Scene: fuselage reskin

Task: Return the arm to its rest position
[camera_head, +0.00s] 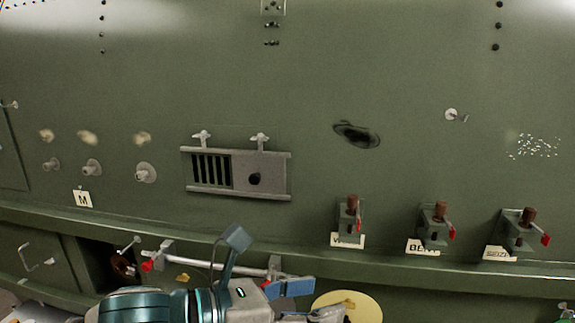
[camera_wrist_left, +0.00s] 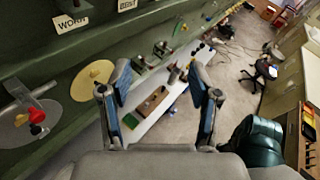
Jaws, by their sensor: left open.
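My left arm comes in along the bottom of the head view, a grey and teal wrist with a gripper (camera_head: 264,264) in front of the lower ledge. Its two blue-grey fingers stand apart with nothing between them. In the left wrist view the same gripper (camera_wrist_left: 162,88) is spread wide and empty, above a white shelf with a brown block farther below. The wrist covers part of the lower ledge. My right gripper does not show clearly in either view.
The green fuselage wall (camera_head: 390,80) fills the back. It bears a vent panel (camera_head: 213,170), a dark hole (camera_head: 357,134) and several clamps (camera_head: 437,224) with red tips. A yellow disc (camera_wrist_left: 92,80) lies left of the gripper. Open floor (camera_wrist_left: 228,82) shows at right.

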